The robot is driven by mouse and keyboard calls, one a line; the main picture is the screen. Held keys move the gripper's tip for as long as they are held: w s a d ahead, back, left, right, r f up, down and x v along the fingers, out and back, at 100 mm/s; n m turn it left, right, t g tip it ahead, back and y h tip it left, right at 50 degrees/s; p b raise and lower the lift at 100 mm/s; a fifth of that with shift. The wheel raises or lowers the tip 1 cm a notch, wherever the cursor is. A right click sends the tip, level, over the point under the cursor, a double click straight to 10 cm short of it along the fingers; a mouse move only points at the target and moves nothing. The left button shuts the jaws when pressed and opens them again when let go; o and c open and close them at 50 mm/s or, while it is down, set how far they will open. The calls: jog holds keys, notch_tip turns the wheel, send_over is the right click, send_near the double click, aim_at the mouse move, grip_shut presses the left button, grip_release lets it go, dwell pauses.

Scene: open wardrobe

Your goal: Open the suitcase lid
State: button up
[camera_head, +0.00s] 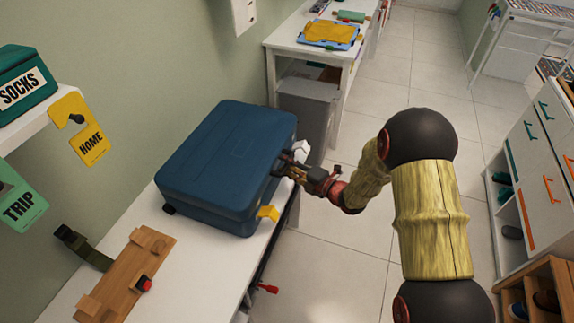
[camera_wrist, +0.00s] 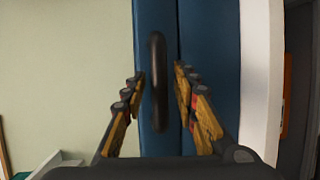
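The blue suitcase (camera_head: 228,160) lies flat on a white bench (camera_head: 205,262) against the wall, with its lid down. A yellow latch (camera_head: 268,213) sticks out at the near end of its front side, and a white latch (camera_head: 301,150) at the far end. My gripper (camera_head: 288,172) is at the front side, between the two latches. In the wrist view, the dark handle (camera_wrist: 158,80) stands between the two open fingers, with a visible gap on each side. The head view mostly hides the handle behind my gripper.
A wooden board (camera_head: 128,275) with a red-and-black knob and a dark green strap (camera_head: 82,247) lie nearer on the bench. A white table (camera_head: 318,52) stands beyond the suitcase. Drawers (camera_head: 545,140) stand at the right. The tiled floor between is clear.

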jog(key=c, duration=0.6)
grip_shut()
